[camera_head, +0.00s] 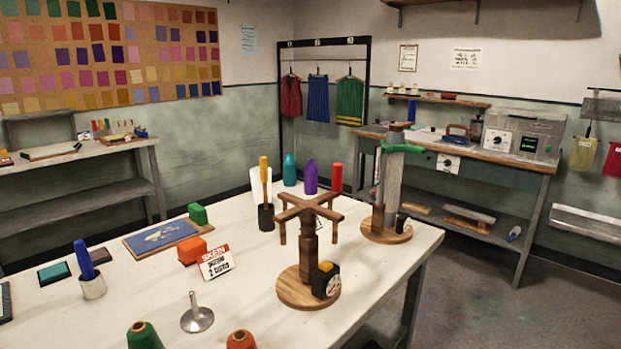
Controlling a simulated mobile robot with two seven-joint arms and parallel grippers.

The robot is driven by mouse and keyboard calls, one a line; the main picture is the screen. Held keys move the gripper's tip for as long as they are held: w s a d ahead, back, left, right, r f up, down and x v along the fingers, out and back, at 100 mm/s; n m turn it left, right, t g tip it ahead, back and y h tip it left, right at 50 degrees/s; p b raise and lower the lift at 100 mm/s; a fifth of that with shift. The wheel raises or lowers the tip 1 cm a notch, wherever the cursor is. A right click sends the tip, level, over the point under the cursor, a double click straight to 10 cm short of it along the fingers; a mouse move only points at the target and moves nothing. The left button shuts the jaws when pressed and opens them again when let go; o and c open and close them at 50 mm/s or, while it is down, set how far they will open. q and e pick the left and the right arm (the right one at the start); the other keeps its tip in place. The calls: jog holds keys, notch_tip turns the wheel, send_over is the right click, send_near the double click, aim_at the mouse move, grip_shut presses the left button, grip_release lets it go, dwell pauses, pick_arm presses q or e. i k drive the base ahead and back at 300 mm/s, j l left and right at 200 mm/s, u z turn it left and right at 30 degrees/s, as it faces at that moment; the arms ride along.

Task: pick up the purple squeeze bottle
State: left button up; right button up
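The purple squeeze bottle (311,178) stands upright toward the far side of the white table (236,286). It is between a teal bottle (290,170) on its left and a red cylinder (337,178) on its right. Its lower part is partly hidden behind the arms of a wooden skein winder (309,232). Neither of my grippers shows in the head view.
A dark cup with a yellow-handled tool (265,215) stands left of the bottle.

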aim_at(310, 173)
jog(key=k, duration=0.3)
jog(key=k+z, duration=0.3)
jog(key=z, duration=0.35)
jog(key=i+l+z, duration=0.1)
jog(key=z, duration=0.6)
jog(key=i+l+z, duration=0.1)
jog(key=z, duration=0.25)
jog(key=i+j, duration=0.1)
jog(key=i, duration=1.15)
jog(key=i+j, duration=0.1)
jog(key=i, duration=1.1)
jog(key=i+l+u, duration=0.1)
jog(key=i+u, duration=0.3)
jog(key=i, duration=0.75)
jog(key=i+u, duration=0.45)
jog(key=i+l+u, duration=0.1)
jog(key=i+u, duration=0.3)
jog(key=i, duration=0.1)
